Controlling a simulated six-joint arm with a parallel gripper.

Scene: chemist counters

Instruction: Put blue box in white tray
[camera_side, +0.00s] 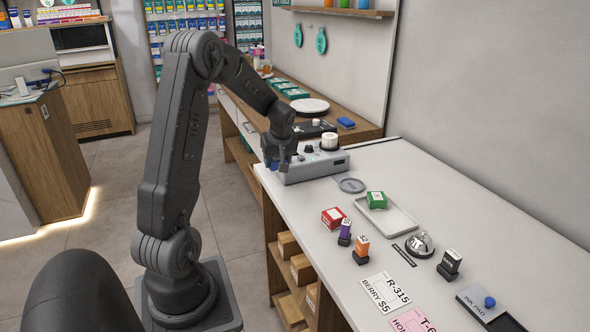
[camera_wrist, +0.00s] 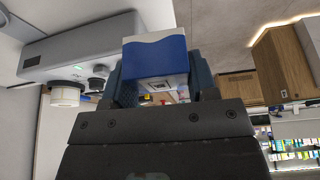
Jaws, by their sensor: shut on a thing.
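My gripper (camera_side: 283,160) is at the far left end of the counter, beside the grey device. In the wrist view, my gripper (camera_wrist: 160,78) is shut on the blue box (camera_wrist: 156,56), which has a white band with a wavy edge. In the side view, the box is mostly hidden by the gripper, and only a bit of blue shows. The white tray (camera_side: 404,226) lies flat on the counter, to the right of my gripper and apart from it. A green box (camera_side: 376,200) sits in the tray's back left part.
A grey device (camera_side: 318,166) with a white roll stands right beside my gripper; a round grey disc (camera_side: 352,185) lies between it and the tray. A red box (camera_side: 333,217), purple and orange stamps, and a bell (camera_side: 419,243) stand near the tray. The tray's front right part is bare.

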